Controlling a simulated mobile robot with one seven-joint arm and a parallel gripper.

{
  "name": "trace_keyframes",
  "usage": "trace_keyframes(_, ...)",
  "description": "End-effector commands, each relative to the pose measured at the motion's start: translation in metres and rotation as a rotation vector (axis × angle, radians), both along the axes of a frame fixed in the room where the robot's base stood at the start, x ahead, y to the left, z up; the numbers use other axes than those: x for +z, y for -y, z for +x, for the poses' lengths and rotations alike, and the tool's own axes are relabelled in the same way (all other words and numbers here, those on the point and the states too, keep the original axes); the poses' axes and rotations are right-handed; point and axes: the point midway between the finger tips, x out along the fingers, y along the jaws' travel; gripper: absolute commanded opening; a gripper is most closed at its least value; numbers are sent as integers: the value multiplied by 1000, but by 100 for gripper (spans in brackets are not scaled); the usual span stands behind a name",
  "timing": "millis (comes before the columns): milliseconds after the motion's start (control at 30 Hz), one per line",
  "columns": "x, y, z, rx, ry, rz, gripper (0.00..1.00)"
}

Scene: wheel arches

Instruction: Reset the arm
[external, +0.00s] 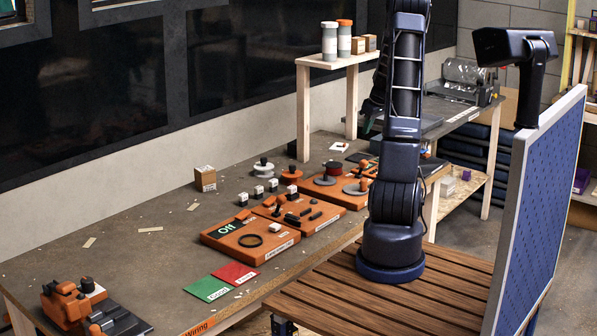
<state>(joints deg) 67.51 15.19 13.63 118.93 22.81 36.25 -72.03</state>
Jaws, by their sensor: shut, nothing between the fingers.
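My dark blue arm (402,150) rises from its round base on a slatted wooden platform (420,300), and its top runs out of the picture. The far part of the arm comes down behind the upright links. My gripper (367,130) hangs there above the workbench, small and partly hidden by my own arm. It is shut and holds nothing that I can see. It appears apart from the things on the bench.
The long workbench (130,220) carries orange task boards (250,233), green (207,289) and red (235,274) cards, and a small cardboard box (205,178). A raised wooden shelf (345,60) with bottles stands behind my arm. A blue panel (540,220) stands at right.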

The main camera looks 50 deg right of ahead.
Motion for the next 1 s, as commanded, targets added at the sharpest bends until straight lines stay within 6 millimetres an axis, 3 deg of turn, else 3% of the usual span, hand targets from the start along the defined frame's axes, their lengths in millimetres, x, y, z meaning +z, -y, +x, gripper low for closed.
trace_keyframes(233,3,-5,2,3,-2,-1,0)
trace_keyframes(367,18,-32,12,15,-11,-6,0)
trace_keyframes(667,75,-144,33,37,-40,-21,0)
trace_keyframes(1000,125,-267,18,42,-50,-39,0)
